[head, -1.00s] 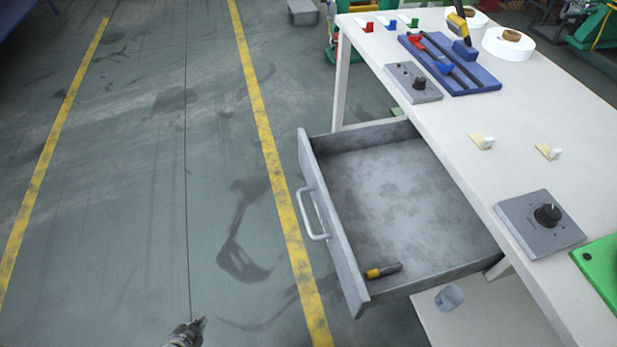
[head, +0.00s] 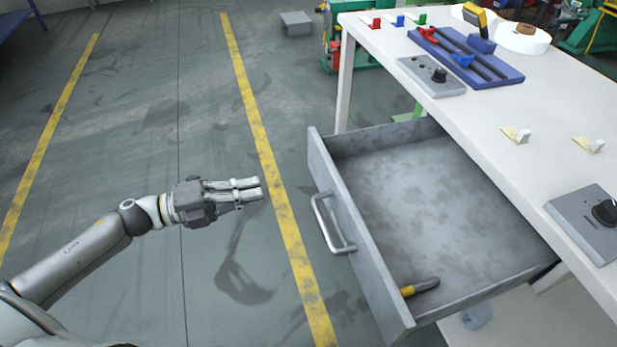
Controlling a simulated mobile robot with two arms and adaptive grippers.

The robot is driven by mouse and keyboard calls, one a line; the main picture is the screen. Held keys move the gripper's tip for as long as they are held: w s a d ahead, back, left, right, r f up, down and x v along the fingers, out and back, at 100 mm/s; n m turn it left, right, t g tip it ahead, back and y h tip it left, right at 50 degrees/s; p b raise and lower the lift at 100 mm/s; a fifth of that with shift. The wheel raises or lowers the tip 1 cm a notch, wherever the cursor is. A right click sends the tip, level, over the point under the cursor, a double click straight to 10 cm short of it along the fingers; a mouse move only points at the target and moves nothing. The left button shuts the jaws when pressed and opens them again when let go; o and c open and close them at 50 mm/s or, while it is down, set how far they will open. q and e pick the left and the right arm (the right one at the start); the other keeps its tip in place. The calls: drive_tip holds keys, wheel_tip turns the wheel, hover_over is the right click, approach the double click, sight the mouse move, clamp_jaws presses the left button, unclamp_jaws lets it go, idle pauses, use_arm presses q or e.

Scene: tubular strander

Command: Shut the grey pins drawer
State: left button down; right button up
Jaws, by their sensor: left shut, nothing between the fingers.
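The grey drawer (head: 362,245) stands pulled out from under the white table, on its left side. Its front panel faces left and carries a light grey bar handle (head: 328,224). A single yellow-and-dark pin-like piece (head: 420,287) lies inside, near the front corner. My left gripper (head: 260,188) is shut and empty. It points right toward the drawer front, left of the handle and apart from it. My right gripper is not in view.
The white table (head: 480,120) holds a blue tray (head: 512,78) with tools, control boxes (head: 432,76) and small coloured clips. A grey block (head: 296,23) lies on the floor behind. The floor left of the drawer is clear, with yellow lines.

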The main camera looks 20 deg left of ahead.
sight(319, 175)
use_arm(q)
drive_tip(key=x, duration=1.1)
drive_tip(key=shift+w, duration=0.15)
drive_tip(key=shift+w+d, duration=0.15)
drive_tip(key=shift+d, duration=0.2)
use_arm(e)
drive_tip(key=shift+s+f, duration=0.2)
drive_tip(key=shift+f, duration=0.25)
use_arm(q)
drive_tip(key=shift+w, duration=0.1)
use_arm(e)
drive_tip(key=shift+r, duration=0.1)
